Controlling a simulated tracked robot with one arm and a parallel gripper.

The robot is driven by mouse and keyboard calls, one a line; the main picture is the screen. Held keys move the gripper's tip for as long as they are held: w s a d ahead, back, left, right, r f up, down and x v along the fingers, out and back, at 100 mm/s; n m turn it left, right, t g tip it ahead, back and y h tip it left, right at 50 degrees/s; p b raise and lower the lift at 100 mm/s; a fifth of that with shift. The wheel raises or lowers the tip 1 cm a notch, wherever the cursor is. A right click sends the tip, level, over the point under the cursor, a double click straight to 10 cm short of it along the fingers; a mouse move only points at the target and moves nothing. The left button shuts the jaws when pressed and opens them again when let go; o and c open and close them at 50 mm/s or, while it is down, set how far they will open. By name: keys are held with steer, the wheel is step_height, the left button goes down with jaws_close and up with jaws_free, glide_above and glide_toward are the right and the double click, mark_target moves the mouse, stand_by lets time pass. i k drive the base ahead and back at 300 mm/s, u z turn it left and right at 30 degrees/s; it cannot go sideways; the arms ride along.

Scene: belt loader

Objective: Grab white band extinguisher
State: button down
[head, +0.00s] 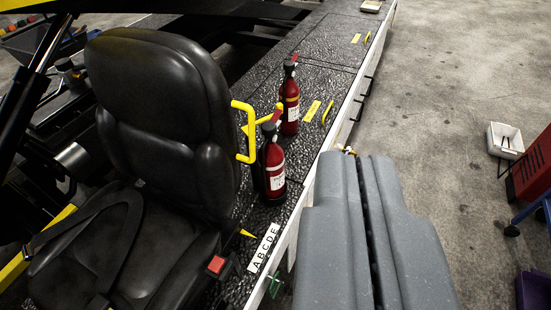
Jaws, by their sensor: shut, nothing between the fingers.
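Two red fire extinguishers stand upright on the dark textured deck beside the seat. The nearer extinguisher (274,176) has a black top and a white label or band low on its body. The farther extinguisher (290,105) also shows a white patch around its middle. I cannot tell which of these is a full band.
A black seat (165,125) with a yellow grab handle (245,132) stands left of the extinguishers. The deck's pale side edge (340,125) runs between them and the open concrete floor (450,80). A white bin (505,140) and red cart (535,170) stand far right.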

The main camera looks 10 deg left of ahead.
mark_target(270, 157)
steer(key=z, duration=0.05)
steer(key=k, duration=0.65)
steer(key=z, duration=0.45)
steer(key=i, duration=1.6)
steer(key=u, duration=0.6)
